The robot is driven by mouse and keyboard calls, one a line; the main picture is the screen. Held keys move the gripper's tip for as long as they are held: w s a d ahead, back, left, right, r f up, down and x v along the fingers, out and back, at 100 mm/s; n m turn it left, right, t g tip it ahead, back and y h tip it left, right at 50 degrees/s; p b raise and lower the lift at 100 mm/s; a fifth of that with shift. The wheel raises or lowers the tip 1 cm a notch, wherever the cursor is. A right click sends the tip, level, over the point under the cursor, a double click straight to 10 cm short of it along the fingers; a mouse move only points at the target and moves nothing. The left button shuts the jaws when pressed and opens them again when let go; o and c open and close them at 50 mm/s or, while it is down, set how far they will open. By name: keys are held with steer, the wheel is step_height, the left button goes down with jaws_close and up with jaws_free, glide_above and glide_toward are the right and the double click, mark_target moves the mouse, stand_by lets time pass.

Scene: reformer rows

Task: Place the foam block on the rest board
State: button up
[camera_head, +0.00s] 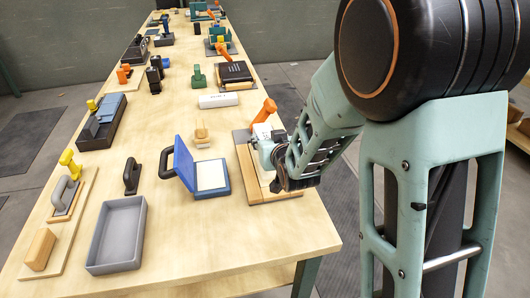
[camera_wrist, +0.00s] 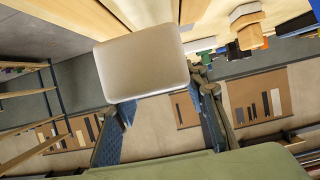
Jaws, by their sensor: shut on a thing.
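My gripper (camera_head: 270,158) is at the right edge of the workbench, low over a pale wooden board (camera_head: 256,188) that looks like the rest board. In the wrist view, my gripper (camera_wrist: 163,100) is shut on a smooth, off-white block with rounded corners, the foam block (camera_wrist: 143,62). The block sits between the two fingertips. In the head view my gripper and arm mostly hide the block. I cannot tell whether the block touches the board.
An orange handle (camera_head: 264,110) stands just behind my gripper. An open blue case (camera_head: 185,162) with a white pad and a small wooden block (camera_head: 202,138) lie to its left. A grey tray (camera_head: 117,234) is at the front left. The bench's front right corner is clear.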

steer(key=f, duration=0.3)
steer(key=shift+s+a+f, duration=0.25)
steer(key=shift+s+a, duration=0.05)
steer(key=shift+s, duration=0.05)
steer(key=shift+f, duration=0.3)
steer(key=shift+b, duration=0.3)
steer(key=shift+f, duration=0.2)
steer(key=o, duration=1.2)
steer(key=shift+r, duration=0.1)
steer(key=shift+c, duration=0.2)
